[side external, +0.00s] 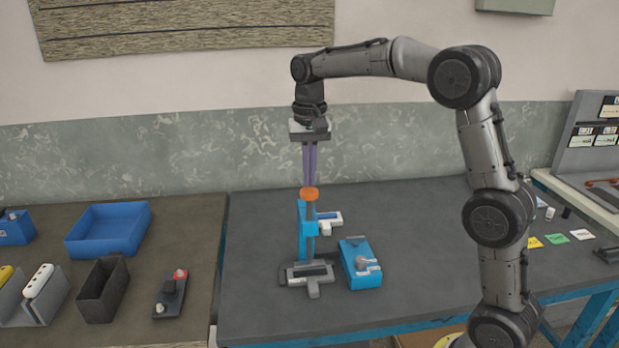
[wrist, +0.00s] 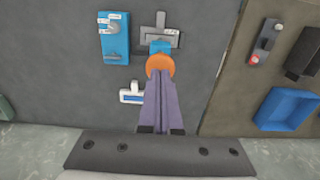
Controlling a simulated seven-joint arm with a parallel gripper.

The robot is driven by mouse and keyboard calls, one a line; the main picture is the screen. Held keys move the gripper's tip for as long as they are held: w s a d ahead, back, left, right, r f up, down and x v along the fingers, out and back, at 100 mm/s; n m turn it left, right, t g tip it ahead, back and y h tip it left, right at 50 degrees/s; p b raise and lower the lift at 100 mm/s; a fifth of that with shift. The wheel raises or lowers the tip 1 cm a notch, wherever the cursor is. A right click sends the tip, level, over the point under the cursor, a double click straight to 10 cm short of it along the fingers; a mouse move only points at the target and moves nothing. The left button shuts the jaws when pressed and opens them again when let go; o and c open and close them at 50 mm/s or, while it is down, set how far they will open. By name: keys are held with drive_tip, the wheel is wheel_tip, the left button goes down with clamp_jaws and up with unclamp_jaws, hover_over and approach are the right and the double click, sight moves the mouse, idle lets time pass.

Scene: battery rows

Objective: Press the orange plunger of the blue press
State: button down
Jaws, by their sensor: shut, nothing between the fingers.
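The blue press (side external: 303,232) stands upright on the dark table, with a grey base (side external: 308,273) at its foot. Its orange plunger (side external: 309,194) is the round cap on top; it also shows in the wrist view (wrist: 160,64). My gripper (side external: 309,184) points straight down with its purple fingers shut and empty. The fingertips are right above the plunger, touching it or very close; I cannot tell which. In the wrist view the fingertips (wrist: 160,76) overlap the lower part of the orange cap. Most of the press column is hidden under the cap there.
A blue device (side external: 360,265) with grey and white parts lies right of the press. A small white and blue item (side external: 328,222) lies behind it. A second table at left holds a blue tray (side external: 108,230), a dark bin (side external: 103,288) and a small device with a red knob (side external: 171,294).

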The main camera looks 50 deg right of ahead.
sight(310, 190)
drive_tip(key=shift+f, duration=0.55)
drive_tip(key=shift+s+f, duration=0.1)
drive_tip(key=shift+f, duration=2.05)
wheel_tip(310, 190, up, 15)
drive_tip(key=shift+r, duration=0.2)
